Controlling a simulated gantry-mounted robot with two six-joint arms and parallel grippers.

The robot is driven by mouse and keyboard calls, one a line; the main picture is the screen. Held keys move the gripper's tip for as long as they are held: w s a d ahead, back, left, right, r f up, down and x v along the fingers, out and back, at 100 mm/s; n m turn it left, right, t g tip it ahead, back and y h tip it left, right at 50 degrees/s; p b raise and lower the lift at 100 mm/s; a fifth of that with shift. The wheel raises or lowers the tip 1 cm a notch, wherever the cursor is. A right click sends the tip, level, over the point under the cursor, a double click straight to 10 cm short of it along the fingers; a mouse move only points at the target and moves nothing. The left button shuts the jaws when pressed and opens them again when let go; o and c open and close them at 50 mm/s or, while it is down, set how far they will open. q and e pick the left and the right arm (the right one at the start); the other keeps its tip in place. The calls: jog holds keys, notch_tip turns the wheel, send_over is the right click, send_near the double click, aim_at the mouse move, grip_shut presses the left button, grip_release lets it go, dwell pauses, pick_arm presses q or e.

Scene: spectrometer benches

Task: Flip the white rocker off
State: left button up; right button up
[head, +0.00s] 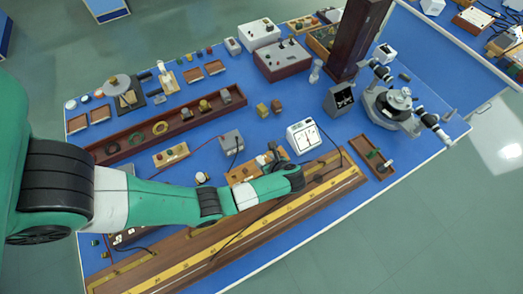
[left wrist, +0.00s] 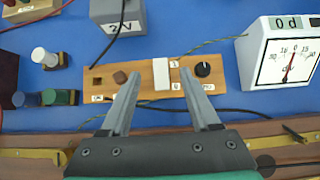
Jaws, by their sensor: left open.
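The white rocker (left wrist: 161,74) is set in the middle of a wooden board (left wrist: 142,85). In the left wrist view a brown button (left wrist: 119,77) is on its left and a black knob (left wrist: 203,69) on its right. My left gripper (left wrist: 160,82) is open and empty. Its fingers reach over the near edge of the board, one to each side of the rocker in the picture; I cannot tell how high they are above it. In the head view the board (head: 240,173) is partly hidden by my left arm and gripper. My right gripper is not in view.
A white dial meter (left wrist: 290,50) stands right of the board. A grey 2V box (left wrist: 118,18) stands behind it. Terminals (left wrist: 45,58) are at the left. A long wooden rail with a yellow scale (head: 240,233) runs along the front. Thin cables cross the blue table.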

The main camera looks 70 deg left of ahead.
pick_arm(q)
jog(key=v, duration=0.5)
jog(key=shift+d+r, duration=0.2)
